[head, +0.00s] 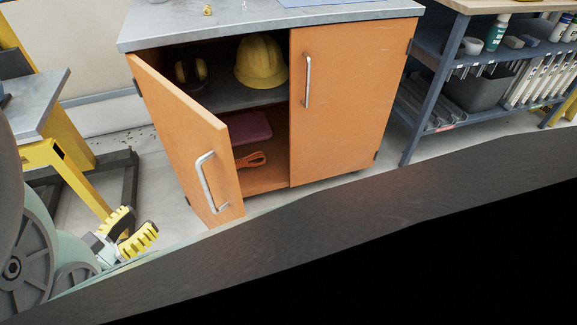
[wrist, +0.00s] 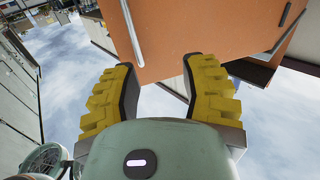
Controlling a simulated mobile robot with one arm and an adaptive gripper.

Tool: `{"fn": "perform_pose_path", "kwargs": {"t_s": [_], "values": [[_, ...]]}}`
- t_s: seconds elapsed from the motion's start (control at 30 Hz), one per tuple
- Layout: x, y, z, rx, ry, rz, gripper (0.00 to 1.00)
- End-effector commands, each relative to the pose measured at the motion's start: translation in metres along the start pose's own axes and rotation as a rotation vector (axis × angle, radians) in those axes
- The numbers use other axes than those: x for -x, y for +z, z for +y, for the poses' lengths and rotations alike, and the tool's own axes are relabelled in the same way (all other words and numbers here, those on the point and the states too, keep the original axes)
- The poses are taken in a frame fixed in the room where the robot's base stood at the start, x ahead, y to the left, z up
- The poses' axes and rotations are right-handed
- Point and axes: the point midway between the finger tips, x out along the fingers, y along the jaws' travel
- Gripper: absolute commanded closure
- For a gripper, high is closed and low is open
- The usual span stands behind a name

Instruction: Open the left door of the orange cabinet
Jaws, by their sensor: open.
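The orange cabinet (head: 340,110) stands in the middle of the head view with a grey top. Its left door (head: 185,135) is swung well open toward me, showing the inside. The door's silver bar handle (head: 205,182) is on its outer face near the free edge. My gripper (head: 134,226) is open and empty, to the left of the handle and apart from it. In the wrist view, the orange door panel (wrist: 190,35) lies beyond my open yellow fingers (wrist: 160,72), with a silver bar handle (wrist: 133,32) above the left finger.
Inside are a yellow hard hat (head: 261,62), earmuffs (head: 190,72), a dark red item (head: 250,128) and an orange item (head: 250,160). The right door (head: 345,105) is shut. A blue-grey shelf (head: 418,125) stands right; a yellow-legged bench (head: 55,150) stands left.

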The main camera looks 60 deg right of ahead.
Motion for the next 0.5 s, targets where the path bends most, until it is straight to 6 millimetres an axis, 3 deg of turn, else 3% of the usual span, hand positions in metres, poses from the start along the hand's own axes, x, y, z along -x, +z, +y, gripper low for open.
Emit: {"fn": "perform_pose_path", "kwargs": {"t_s": [0.2, 0.5], "values": [[0.015, 0.0, 0.0, 0.0, 0.004, -0.001, 0.57], [0.018, -0.001, 0.001, -0.001, 0.009, 0.003, 0.57]]}}
